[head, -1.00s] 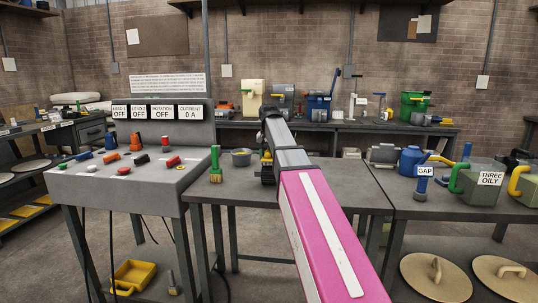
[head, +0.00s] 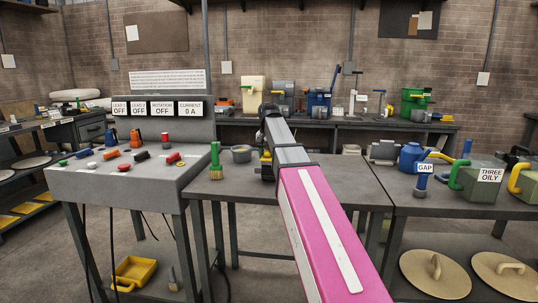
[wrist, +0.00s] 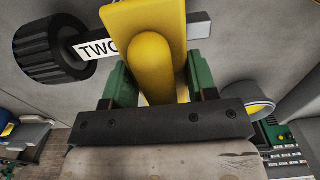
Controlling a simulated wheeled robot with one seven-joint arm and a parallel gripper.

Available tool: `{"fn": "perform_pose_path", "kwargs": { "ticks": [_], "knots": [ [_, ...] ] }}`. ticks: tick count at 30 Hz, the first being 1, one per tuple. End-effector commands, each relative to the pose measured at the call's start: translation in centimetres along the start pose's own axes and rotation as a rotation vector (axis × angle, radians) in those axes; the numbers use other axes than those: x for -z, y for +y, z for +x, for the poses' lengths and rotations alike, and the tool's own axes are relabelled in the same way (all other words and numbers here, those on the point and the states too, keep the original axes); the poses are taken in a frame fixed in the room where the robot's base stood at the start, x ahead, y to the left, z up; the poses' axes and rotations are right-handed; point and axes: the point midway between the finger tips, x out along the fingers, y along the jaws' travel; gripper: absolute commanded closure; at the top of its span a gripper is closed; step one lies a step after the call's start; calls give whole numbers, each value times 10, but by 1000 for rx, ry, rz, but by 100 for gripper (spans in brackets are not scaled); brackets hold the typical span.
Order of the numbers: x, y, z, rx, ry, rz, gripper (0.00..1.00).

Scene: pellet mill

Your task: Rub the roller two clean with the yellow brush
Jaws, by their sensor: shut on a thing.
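In the wrist view, my gripper (wrist: 160,82) has its green fingers shut on the yellow brush (wrist: 150,60). The brush lies across roller two, hiding the middle of its shaft; I cannot tell whether they touch. Roller two (wrist: 52,50) has a dark ribbed wheel at the left, a grey shaft and a white label reading "TWO", partly covered by the brush. In the head view, my gripper (head: 267,165) is low over the grey middle table, with a bit of yellow showing. My own arm hides most of the roller there.
A grey bowl (head: 241,154) and an upright green-handled brush (head: 216,162) stand left of my gripper. The control desk (head: 100,180) is further left. The table's front right is bare.

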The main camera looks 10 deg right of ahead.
Motion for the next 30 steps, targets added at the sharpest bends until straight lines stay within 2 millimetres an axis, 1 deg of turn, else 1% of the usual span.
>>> {"fn": "perform_pose_path", "kwargs": {
  "ticks": [1,6,11,24,30],
  "knots": [
    [-6,0,0,0,0,0,95],
    [-19,1,0,0,0,0,95],
    [-27,1,0,0,0,0,95],
    [-26,0,0,0,0,0,95],
    [-15,0,0,0,0,1,95]
  ]
}}
